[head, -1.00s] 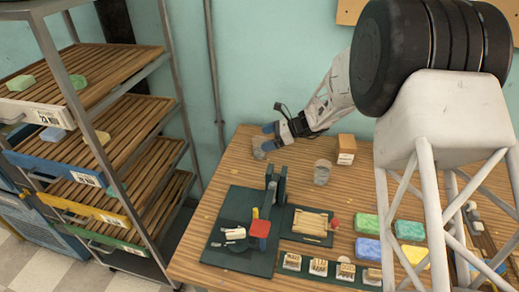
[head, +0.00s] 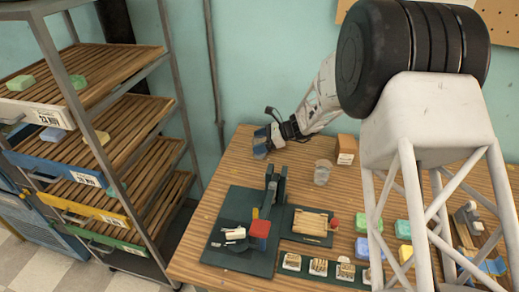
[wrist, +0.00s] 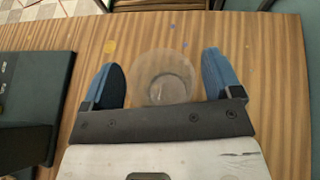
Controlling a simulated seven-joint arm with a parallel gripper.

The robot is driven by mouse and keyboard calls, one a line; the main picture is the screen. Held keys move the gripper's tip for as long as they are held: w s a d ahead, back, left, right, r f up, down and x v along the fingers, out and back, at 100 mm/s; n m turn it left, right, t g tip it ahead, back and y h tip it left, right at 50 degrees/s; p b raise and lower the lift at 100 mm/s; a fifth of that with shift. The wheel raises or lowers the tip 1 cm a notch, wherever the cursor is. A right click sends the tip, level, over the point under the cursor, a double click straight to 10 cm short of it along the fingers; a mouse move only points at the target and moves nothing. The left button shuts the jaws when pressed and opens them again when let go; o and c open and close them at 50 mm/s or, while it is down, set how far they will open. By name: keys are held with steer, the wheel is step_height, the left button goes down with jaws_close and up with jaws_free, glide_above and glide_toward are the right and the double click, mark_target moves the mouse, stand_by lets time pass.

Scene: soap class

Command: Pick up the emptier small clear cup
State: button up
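A small clear cup (wrist: 165,75) stands upright on the table between the two blue fingers of my gripper (wrist: 165,88) in the wrist view. The fingers are spread, with a gap on each side of the cup. In the head view my gripper (head: 265,141) is at the table's far left part, and this cup (head: 260,152) shows only partly beside the fingers. A second small clear cup (head: 322,172) stands to the right, apart from my gripper. How full each cup is, I cannot tell clearly.
A cardboard box (head: 346,149) stands behind the second cup. Colored soap bars (head: 368,222) lie at the right. A shelf rack (head: 100,140) stands left of the table (head: 215,190).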

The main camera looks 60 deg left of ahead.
steer(key=c, duration=0.7)
steer(key=shift+r, duration=0.3)
steer(key=shift+c, duration=0.2)
step_height(320, 180, up, 9)
stand_by(0.9)
steer(key=shift+r, duration=0.2)
stand_by(0.6)
